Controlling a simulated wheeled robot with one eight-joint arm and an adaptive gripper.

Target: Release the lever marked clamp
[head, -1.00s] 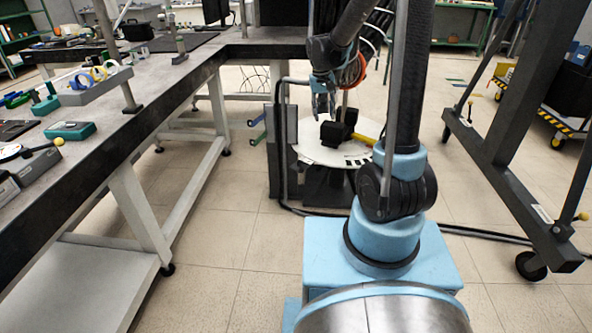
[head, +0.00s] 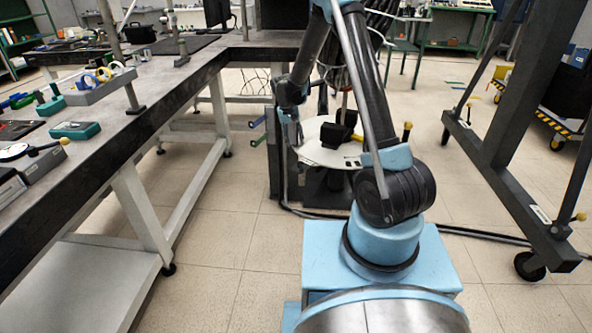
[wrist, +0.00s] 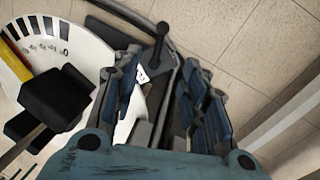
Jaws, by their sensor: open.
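A short black lever with a round knob (wrist: 160,34) stands at the edge of the round white dial table in the wrist view. No readable clamp marking shows on it. My gripper (wrist: 160,68) is open, with one dark blue finger on each side. The lever shows just beyond the fingertips, between them, and no contact is clear. A dark grey housing with a small white label lies between the fingers.
The white dial table (head: 325,156) carries a black block (head: 335,134); a yellow-topped post (head: 407,130) stands at its right. A long workbench (head: 110,125) runs along the left. A dark wheeled frame (head: 500,150) stands right.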

